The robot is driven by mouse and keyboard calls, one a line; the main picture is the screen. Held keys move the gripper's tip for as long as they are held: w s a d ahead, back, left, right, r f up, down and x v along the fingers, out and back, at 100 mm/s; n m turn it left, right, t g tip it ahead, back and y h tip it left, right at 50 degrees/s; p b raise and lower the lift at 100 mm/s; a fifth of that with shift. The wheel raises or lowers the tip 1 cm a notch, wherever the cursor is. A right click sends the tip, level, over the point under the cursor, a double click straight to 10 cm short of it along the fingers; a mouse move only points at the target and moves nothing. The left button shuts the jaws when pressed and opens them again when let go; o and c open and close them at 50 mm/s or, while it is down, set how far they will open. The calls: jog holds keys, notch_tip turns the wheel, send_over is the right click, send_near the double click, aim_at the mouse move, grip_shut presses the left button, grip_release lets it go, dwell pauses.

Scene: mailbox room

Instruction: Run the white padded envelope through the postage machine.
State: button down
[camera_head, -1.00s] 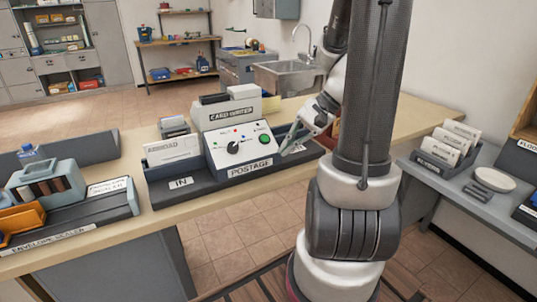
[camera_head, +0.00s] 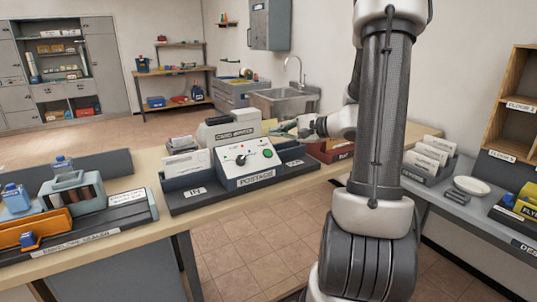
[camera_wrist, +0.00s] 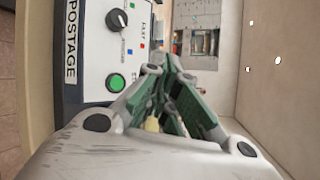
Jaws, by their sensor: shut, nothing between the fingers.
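The postage machine (camera_head: 245,166) stands on the long counter, with a black dial (camera_head: 240,160) and a green button (camera_head: 267,153) on its sloped front. Both also show at the left of the wrist view, the dial (camera_wrist: 116,20) above the button (camera_wrist: 115,83). A white flat piece (camera_head: 187,163) stands upright in the IN side at the machine's left; I cannot tell if it is the padded envelope. My gripper (camera_head: 280,129) is shut and empty, above and behind the button at the machine's right end. Its green-padded fingers (camera_wrist: 170,68) meet in the wrist view.
The envelope sealer (camera_head: 95,221) sits on the counter at left. A red tray (camera_head: 330,154) stands right of the machine, partly behind my arm. A side desk at right holds a letter rack (camera_head: 430,155) and a white dish (camera_head: 471,186). A sink (camera_head: 285,101) is behind.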

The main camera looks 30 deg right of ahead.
aim_at(268, 153)
jog(key=shift+w+a+f, duration=0.1)
jog(key=shift+w+f, duration=0.75)
jog(key=shift+f, duration=0.35)
jog(key=shift+w+d+f, duration=0.1)
jog(key=shift+w+f, duration=0.7)
jog(key=shift+f, duration=0.45)
jog(key=shift+w+a+f, duration=0.1)
jog(key=shift+w+f, duration=0.75)
jog(key=shift+f, duration=0.35)
jog(key=shift+w+f, duration=0.25)
jog(key=shift+f, duration=0.1)
